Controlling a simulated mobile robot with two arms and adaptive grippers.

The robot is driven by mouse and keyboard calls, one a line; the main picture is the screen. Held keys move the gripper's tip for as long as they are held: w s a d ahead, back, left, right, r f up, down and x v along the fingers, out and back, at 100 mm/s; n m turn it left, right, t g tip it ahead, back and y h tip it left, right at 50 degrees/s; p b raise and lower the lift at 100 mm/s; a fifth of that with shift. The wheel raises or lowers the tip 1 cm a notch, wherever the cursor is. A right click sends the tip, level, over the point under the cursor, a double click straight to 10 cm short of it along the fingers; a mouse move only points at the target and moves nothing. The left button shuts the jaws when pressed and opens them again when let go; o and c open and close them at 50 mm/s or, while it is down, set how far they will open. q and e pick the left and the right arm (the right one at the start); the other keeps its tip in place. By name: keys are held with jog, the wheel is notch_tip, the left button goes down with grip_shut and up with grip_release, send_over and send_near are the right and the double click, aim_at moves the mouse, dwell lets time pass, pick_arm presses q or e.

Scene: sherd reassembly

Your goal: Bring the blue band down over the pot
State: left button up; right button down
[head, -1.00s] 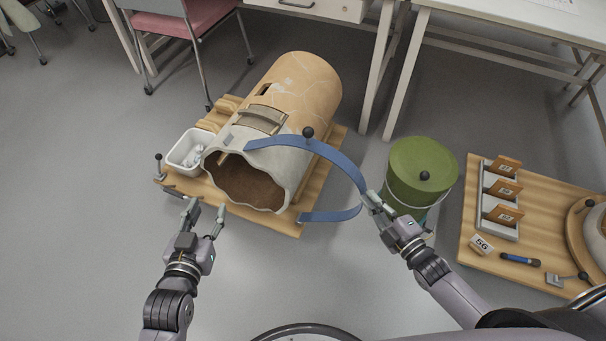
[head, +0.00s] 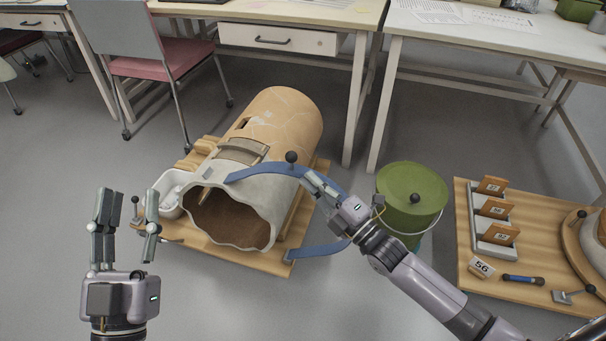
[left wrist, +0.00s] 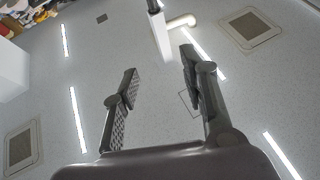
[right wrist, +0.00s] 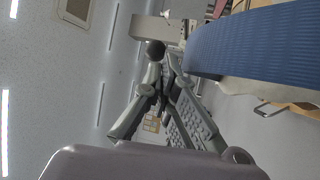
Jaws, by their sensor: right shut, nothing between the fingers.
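The large tan and pale grey pot (head: 275,115) lies on its side on a wooden board (head: 245,262), its jagged open mouth toward me. The blue band (head: 262,169) arches across the pot's upper side and stands out to the right. Its lower end (head: 318,250) lies near the board's right corner. A black knob (head: 291,157) stands on the band's top. My right gripper (head: 308,179) is shut and empty beside the band, just below the knob. The right wrist view shows the band (right wrist: 255,45) close beside its fingers. My left gripper (head: 128,195) is open, empty and raised, left of the pot.
A white tray (head: 168,212) sits on the board left of the pot. A green lidded bucket (head: 412,185) stands close right of my right gripper. A second board (head: 515,212) with racks and a tool lies further right. Desks and a pink chair stand behind.

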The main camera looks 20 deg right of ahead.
pick_arm(q)
jog(key=shift+s+a+r+t+h+b, duration=0.1)
jog(key=shift+s+r+t+h+b, duration=0.15)
jog(key=shift+s+r+t, duration=0.65)
jog(key=shift+s+a+r+t+h+b, duration=0.15)
jog(key=shift+s+r+t+h, duration=0.2)
jog(key=shift+s+r+t, duration=0.45)
pick_arm(e)
jog(key=shift+x, duration=1.85)
pick_arm(q)
jog(key=shift+w+d+r+g, duration=0.1)
jog(key=shift+w+g, duration=0.2)
